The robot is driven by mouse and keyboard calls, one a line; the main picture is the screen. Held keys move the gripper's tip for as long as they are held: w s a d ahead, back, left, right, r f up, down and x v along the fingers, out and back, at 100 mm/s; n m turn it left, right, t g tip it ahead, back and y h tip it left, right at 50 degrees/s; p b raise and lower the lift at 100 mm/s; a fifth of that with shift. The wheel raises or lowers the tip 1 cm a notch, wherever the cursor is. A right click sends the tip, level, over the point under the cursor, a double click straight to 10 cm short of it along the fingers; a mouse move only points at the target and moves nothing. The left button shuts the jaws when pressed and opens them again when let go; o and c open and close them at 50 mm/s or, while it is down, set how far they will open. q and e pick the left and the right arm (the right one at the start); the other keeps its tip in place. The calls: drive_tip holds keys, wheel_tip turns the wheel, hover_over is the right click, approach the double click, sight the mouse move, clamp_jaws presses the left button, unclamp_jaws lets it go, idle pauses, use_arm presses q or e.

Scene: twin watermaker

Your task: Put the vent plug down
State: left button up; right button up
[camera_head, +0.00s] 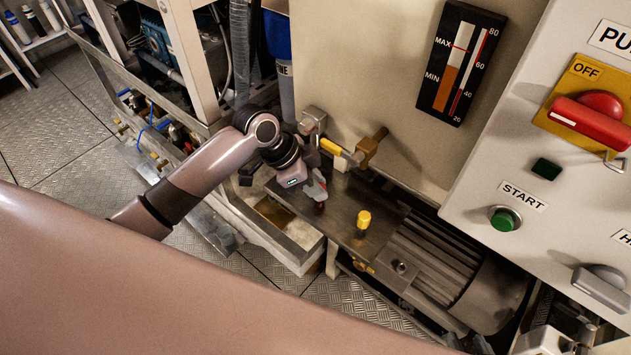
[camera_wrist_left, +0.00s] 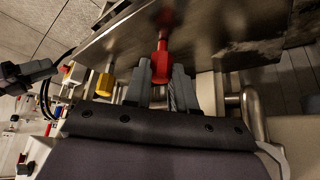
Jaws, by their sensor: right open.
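A red plug (camera_wrist_left: 161,62) is between the two fingers of my left gripper (camera_wrist_left: 160,82), which look closed on its sides. In the head view, my left gripper (camera_head: 319,192) points down over the left part of the dark metal plate (camera_head: 338,217), with the red plug (camera_head: 319,206) just below the fingertips. I cannot tell whether the plug touches the plate. A yellow-topped plug (camera_head: 363,218) stands upright on the plate to the right, and it shows in the left wrist view (camera_wrist_left: 105,84). No label names either plug. My right gripper does not show.
A yellow-handled valve (camera_head: 335,148) on brass fittings is just behind the gripper. A ribbed motor (camera_head: 440,265) sits right of the plate. The control panel (camera_head: 530,165) rises at the right. An open tray (camera_head: 290,228) lies left of the plate.

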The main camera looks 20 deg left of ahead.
use_arm(q)
drive_tip(key=o, duration=0.4)
drive_tip(key=shift+c, duration=0.2)
drive_tip(key=shift+r, duration=0.15)
drive_tip(key=p+v, duration=0.1)
drive_tip(key=v, duration=1.1)
